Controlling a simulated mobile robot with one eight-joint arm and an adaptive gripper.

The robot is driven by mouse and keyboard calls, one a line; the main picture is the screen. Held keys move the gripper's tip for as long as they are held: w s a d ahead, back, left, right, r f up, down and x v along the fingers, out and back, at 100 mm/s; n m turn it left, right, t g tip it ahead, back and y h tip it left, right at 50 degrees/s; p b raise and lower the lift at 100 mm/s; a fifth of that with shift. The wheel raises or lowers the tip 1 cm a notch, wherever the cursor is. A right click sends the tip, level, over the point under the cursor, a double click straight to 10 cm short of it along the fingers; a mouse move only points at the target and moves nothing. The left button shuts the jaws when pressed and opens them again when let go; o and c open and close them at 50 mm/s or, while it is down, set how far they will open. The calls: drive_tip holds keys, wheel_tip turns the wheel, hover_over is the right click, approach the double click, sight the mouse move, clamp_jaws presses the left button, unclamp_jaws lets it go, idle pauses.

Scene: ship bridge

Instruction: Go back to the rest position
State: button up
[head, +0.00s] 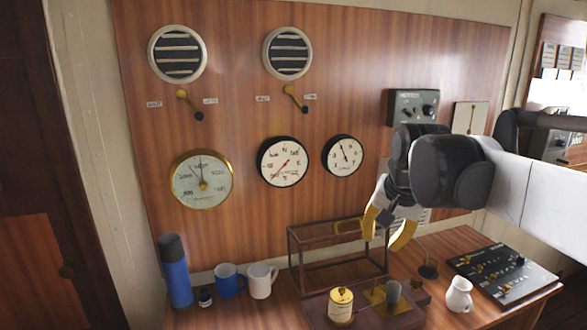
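My gripper (384,239) hangs in front of the wooden panel, above the wooden counter (455,246). Its yellow fingertips point down and stand apart, with nothing seen between them. It is in front of and a little above the right part of a dark wooden open frame (322,231). My white and black arm reaches in from the right edge.
A blue flask (175,275), a blue mug (228,281) and a white mug (261,281) stand at left. A yellow tin (340,306) is in front of the frame. A white jug (459,296) and a switch console (503,272) are at right. Gauges (283,162) hang behind.

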drive_tip(key=s+f+n+t+b, duration=0.2)
drive_tip(key=s+f+n+b, duration=0.3)
drive_tip(key=s+f, duration=1.3)
drive_tip(key=shift+s+f+b, duration=0.2)
drive_tip(key=shift+s+b, duration=0.1)
drive_tip(key=shift+s, duration=0.9)
drive_tip(key=shift+d, duration=0.1)
